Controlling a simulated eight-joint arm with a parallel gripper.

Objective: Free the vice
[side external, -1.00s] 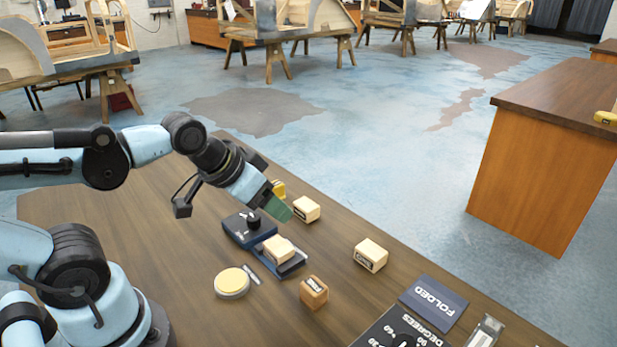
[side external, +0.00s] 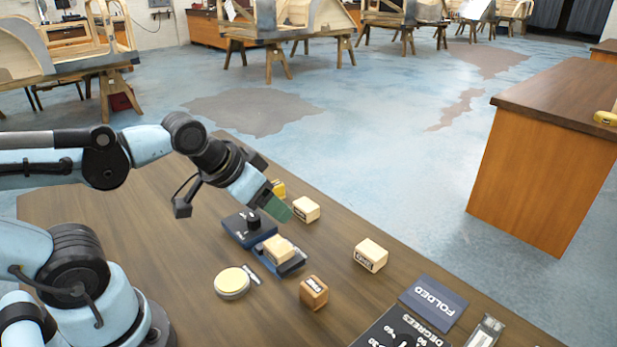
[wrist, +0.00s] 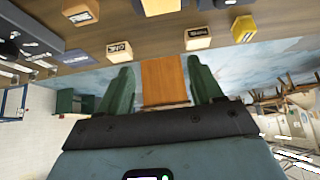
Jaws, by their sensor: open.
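The vice (side external: 241,230) is a low dark blue device with a black knob on top, standing on the wooden table. A pale wooden block (side external: 279,247) sits at its front end, between its parts; whether it is clamped tight I cannot tell. My gripper (side external: 283,211) has green fingers and hangs above and behind the vice, apart from it. In the wrist view my gripper (wrist: 160,82) is open, with nothing between its fingers. The side view shows the fingers edge-on, overlapping each other.
Pale blocks stand behind the vice (side external: 306,209) and to its right (side external: 370,255). A browner block (side external: 313,292) and a round yellow-topped disc (side external: 232,282) are nearer. A folded card (side external: 433,299) and a degrees panel (side external: 398,331) lie at right. The table's far edge is close behind the blocks.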

